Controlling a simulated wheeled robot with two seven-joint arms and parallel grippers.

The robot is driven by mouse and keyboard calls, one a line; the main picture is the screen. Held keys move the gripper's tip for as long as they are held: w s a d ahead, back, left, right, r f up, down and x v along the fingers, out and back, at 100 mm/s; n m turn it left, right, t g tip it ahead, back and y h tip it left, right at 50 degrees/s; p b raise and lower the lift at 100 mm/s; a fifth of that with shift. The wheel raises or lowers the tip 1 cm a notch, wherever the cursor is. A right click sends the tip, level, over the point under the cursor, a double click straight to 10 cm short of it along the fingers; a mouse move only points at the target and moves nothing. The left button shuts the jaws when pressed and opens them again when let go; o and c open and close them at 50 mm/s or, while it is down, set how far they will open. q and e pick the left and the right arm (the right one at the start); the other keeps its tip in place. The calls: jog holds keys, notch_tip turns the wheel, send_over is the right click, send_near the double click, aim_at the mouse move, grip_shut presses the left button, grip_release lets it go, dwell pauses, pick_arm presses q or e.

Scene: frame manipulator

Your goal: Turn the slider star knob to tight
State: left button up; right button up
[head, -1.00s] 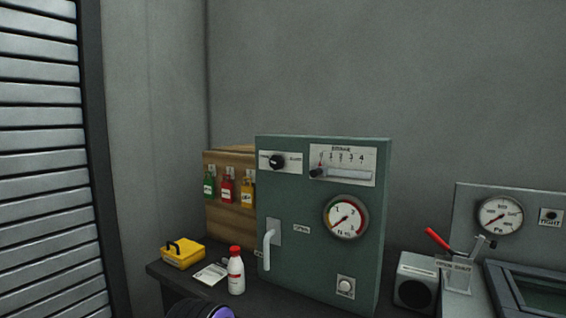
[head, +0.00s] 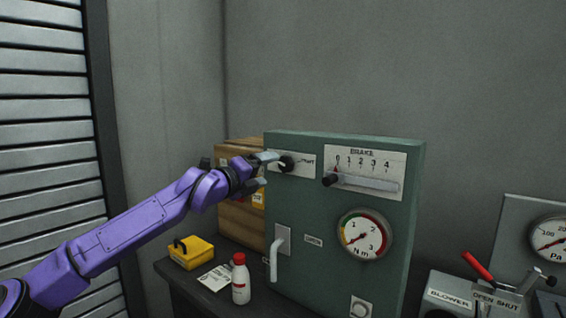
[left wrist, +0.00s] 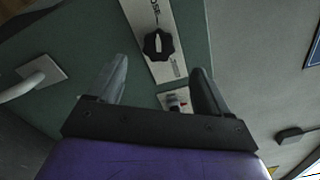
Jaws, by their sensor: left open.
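The black star knob (head: 286,163) sits on a white label plate at the upper left of the green cabinet front (head: 310,215). In the left wrist view the knob (left wrist: 158,43) shows several lobes; the label letters "OSE" are readable at one end of its plate, and the other end is too small to read. My left gripper (head: 264,170) is open and empty, just left of the knob and partly over its plate. In the left wrist view the knob lies beyond the fingertips, between their lines, apparently untouched. My right gripper is in neither view.
The brake slider (head: 330,180) is right of the knob, with a round gauge (head: 364,234) below. A white handle (head: 276,258) is lower left. A white bottle with red cap (head: 240,282) and a yellow box (head: 191,252) stand on the table.

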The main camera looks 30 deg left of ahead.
aim_at(284, 165)
pick_arm(q)
jog(key=w, duration=0.2)
jog(key=w+p, duration=0.1)
jog(key=w, duration=0.2)
jog(key=w+p, duration=0.1)
jog(key=w, duration=0.1)
jog(key=shift+w+d+f, duration=0.1)
jog(key=shift+w+d, duration=0.2)
jog(key=shift+s, duration=0.1)
jog(key=c, duration=1)
jog(key=shift+c, duration=0.2)
